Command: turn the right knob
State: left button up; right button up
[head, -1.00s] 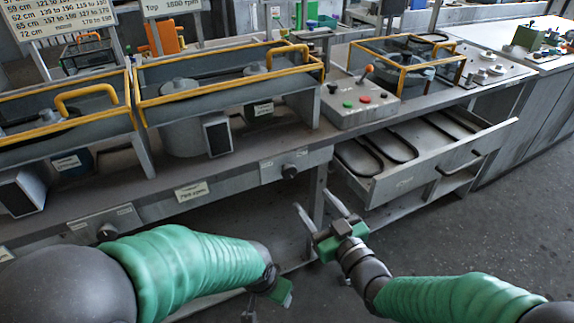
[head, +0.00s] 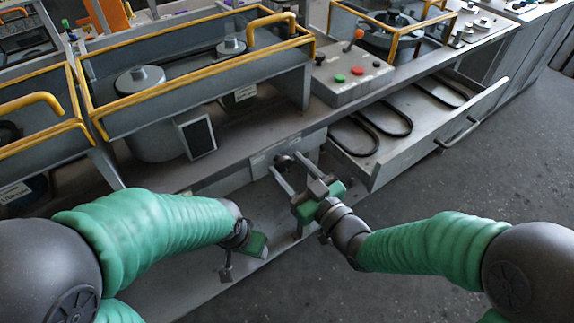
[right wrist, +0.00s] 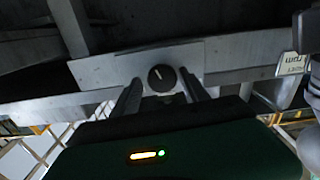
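The right knob (head: 284,160) is a dark round knob on a grey plate on the bench's front edge. In the right wrist view the knob (right wrist: 162,78) faces me, with a pale mark on its face. My right gripper (head: 286,163) is open, its two fingers pointing at the knob. In the right wrist view the fingertips (right wrist: 159,77) lie to either side of the knob; I cannot tell whether they touch it. My left gripper (head: 250,250) hangs low, away from the bench front; its fingers are too unclear to judge.
An open drawer (head: 410,150) with dark belts juts out to the right of the knob. A control box (head: 348,78) with buttons and yellow-framed housings (head: 200,80) stand on the bench. The floor (head: 450,190) at the right is clear.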

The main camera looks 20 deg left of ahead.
jog(key=shift+c, duration=1.2)
jog(key=shift+a, duration=0.25)
grip_shut()
jog(key=shift+f+n+b, duration=0.15)
jog(key=shift+n+b, duration=0.7)
jog(key=shift+n, duration=0.05)
jog(key=n+b, duration=0.3)
jog(key=n, duration=0.1)
jog(key=shift+f+b, duration=0.1)
jog(key=shift+b, duration=0.2)
jog(key=n+b, duration=1.2)
jog(key=b, duration=0.1)
jog(key=shift+s+f+n, duration=0.1)
jog(key=shift+f+n, duration=0.1)
jog(key=shift+n, duration=0.2)
jog(key=shift+r+n+b, duration=0.1)
jog(key=shift+n+b, duration=1.6)
